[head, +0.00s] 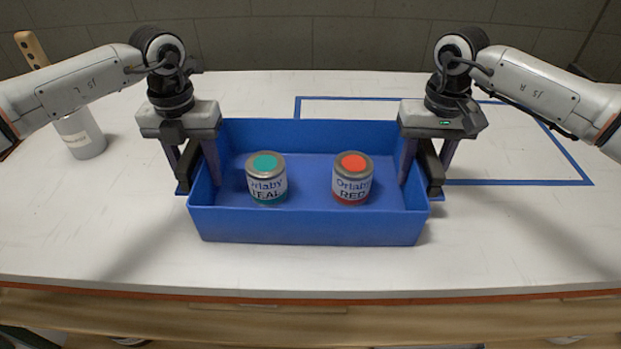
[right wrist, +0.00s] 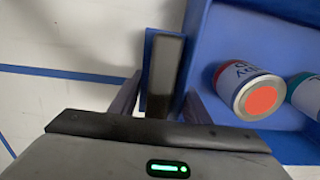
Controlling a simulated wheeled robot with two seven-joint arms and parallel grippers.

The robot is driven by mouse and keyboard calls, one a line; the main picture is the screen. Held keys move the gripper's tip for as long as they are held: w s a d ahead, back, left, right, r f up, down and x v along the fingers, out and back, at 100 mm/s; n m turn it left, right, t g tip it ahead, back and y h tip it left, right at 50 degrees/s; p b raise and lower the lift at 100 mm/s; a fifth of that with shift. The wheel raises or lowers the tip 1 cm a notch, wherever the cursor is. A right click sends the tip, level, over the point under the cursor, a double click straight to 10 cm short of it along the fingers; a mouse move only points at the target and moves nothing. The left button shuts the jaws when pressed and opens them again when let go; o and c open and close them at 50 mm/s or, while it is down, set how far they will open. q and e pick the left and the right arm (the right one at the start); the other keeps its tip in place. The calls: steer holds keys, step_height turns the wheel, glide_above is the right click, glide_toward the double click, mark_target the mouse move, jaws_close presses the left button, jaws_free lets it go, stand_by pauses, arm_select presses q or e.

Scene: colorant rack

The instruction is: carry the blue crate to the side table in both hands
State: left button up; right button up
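The blue crate (head: 310,227) stands level on the white table, holding a teal-topped can (head: 267,180) and a red-topped can (head: 352,180), both upright. My left gripper (head: 192,178) points down at the crate's left end, its fingers apart on either side of the dark handle (head: 188,168) there. My right gripper (head: 426,178) is likewise at the right end, fingers apart around the dark handle (head: 431,168). In the right wrist view the handle (right wrist: 166,72) lies between the spread fingers, with a gap visible. Finger contact on the left is hard to see.
The white table (head: 90,230) has a blue tape rectangle (head: 520,184) at the back right. A light cup (head: 80,137) stands at the far left, with a wooden handle (head: 32,48) near it. The table's front edge (head: 310,296) runs close before the crate.

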arm_select(q)
steer(key=shift+a, duration=0.15)
jaws_close()
arm_select(e)
steer(key=shift+d, duration=0.15)
jaws_close()
arm_select(q)
steer(key=shift+w+r, duration=0.15)
arm_select(e)
steer(key=shift+w+r, duration=0.15)
steer(key=shift+r, duration=0.05)
